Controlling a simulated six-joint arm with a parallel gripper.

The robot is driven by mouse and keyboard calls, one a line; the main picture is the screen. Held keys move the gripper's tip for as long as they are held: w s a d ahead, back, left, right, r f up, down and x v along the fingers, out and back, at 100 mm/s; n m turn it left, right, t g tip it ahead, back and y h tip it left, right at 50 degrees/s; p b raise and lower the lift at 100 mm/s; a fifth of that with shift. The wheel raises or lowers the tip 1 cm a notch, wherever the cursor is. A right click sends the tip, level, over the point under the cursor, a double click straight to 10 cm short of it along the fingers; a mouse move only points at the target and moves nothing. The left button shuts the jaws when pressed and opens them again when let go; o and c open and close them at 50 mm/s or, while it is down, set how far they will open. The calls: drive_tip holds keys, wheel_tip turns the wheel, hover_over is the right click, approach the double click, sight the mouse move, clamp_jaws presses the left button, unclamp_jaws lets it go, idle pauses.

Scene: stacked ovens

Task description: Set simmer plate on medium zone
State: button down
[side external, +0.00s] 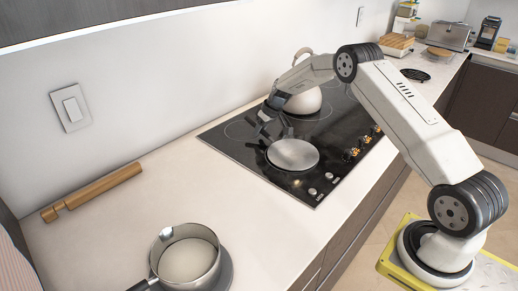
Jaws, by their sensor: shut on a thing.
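The simmer plate (293,154), a flat round silver disc, is at the front left part of the black cooktop (244,160). It looks level, on or just above the glass; I cannot tell which. My gripper (270,134) is at the plate's back left edge and is shut on it. The fingertips are small and partly hidden in this view. The ring of the zone under the plate is covered by it. A larger zone ring shows behind my gripper.
A pot (189,257) is on the near counter, and a wooden rolling pin (93,192) lies by the wall. Knobs (364,140) line the cooktop's front edge.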

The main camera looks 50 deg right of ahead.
drive_tip(key=shift+f, duration=0.2)
drive_tip(key=shift+c, duration=2.2)
unclamp_jaws()
drive_tip(key=v, duration=1.2)
drive_tip(key=shift+r, duration=0.1)
drive_tip(key=s+a+f+g+h, duration=0.1)
drive_tip(key=s+a, duration=0.9)
drive_tip(key=s, duration=0.4)
drive_tip(key=s+a+h, duration=0.1)
drive_tip(key=s+a, duration=1)
drive_tip(key=s, duration=0.3)
drive_tip(key=shift+a+f+g, duration=0.2)
drive_tip(key=shift+f+g, duration=0.2)
